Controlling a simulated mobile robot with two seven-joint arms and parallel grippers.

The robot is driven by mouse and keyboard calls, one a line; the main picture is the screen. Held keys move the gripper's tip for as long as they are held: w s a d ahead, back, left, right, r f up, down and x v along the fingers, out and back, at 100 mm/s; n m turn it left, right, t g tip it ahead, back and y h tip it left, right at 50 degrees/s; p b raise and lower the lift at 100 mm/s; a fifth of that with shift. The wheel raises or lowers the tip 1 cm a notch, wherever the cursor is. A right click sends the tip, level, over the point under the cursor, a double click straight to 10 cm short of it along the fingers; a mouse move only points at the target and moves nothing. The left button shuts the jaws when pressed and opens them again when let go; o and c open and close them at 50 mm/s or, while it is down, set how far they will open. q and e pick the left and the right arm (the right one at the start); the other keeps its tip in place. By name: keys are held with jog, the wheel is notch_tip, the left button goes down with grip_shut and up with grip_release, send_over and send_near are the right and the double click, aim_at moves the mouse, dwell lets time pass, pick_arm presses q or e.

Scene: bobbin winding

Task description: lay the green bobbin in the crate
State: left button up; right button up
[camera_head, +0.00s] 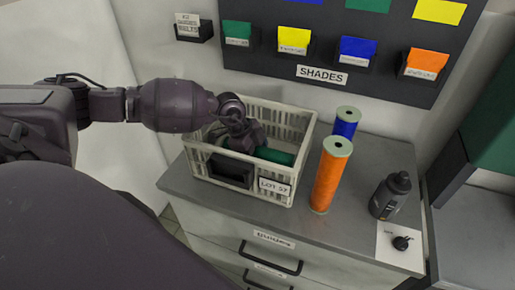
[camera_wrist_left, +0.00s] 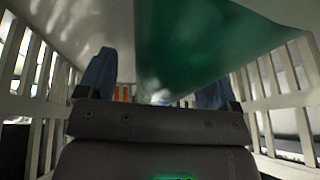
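The green bobbin (camera_head: 275,156) lies on its side, low inside the pale slatted crate (camera_head: 276,187), with its right part near the crate's right side. My left gripper (camera_head: 250,140) reaches down into the crate over the bobbin's left part and hides some of it. In the left wrist view the two fingers stand wide apart, with the green bobbin (camera_wrist_left: 190,40) large and close across the upper middle. I see no clear contact between fingers and bobbin. Crate slats (camera_wrist_left: 270,100) rise on both sides there. My right gripper is not in view.
An orange bobbin (camera_head: 330,178) and a blue bobbin (camera_head: 346,124) stand upright right of the crate. A dark bottle (camera_head: 388,195) and a paper card (camera_head: 397,250) are farther right on the grey counter (camera_head: 300,226). The shades board (camera_head: 330,50) is behind.

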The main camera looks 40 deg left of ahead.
pick_arm(q)
jog(key=shift+w+a, duration=0.2)
jog(key=shift+w, duration=0.05)
notch_tip(320, 180, up, 20)
jog(key=shift+s, duration=0.15)
dwell(0.3)
jog(key=shift+d, duration=0.1)
